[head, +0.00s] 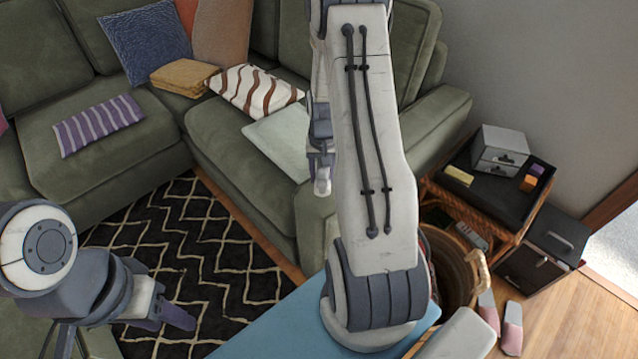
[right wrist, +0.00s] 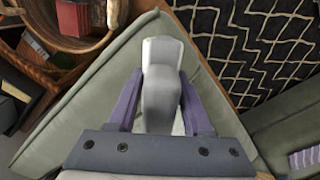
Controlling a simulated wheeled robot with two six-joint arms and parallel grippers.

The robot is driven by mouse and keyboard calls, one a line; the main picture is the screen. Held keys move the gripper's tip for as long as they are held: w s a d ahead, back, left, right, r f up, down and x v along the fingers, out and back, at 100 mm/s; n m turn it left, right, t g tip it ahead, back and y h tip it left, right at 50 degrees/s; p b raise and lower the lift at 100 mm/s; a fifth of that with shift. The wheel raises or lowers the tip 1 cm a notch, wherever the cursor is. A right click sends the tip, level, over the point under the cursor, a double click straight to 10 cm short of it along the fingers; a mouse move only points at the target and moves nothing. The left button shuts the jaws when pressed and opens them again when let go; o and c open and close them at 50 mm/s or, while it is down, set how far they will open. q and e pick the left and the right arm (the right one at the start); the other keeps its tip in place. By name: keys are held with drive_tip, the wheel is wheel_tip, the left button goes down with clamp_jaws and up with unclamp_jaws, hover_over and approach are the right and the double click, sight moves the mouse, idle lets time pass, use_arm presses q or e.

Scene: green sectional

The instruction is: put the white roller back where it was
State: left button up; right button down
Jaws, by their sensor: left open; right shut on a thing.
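The white roller (right wrist: 160,85) is held between the two purple fingers of my right gripper (right wrist: 160,105) in the right wrist view. My left gripper (head: 120,328) is open and empty at the lower left, over the rug. I cannot tell whether the roller touches the sofa.
The green sofa (head: 225,130) holds several cushions and a pale cloth (head: 270,130). A wicker basket (head: 450,265) stands right of the sofa arm, beside a side table (head: 500,200) with boxes. A black patterned rug (head: 200,240) lies in front. Pink slippers (head: 512,325) lie at the right.

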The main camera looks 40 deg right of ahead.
sight(318, 183)
drive_tip(key=shift+w+f, duration=0.5)
drive_tip(key=shift+w, duration=0.35)
drive_tip(key=shift+f, duration=2)
drive_tip(key=shift+f, duration=0.1)
drive_tip(key=shift+c, duration=1.6)
unclamp_jaws()
wheel_tip(318, 183, up, 12)
drive_tip(key=shift+r+p, duration=0.15)
drive_tip(key=shift+p, duration=0.15)
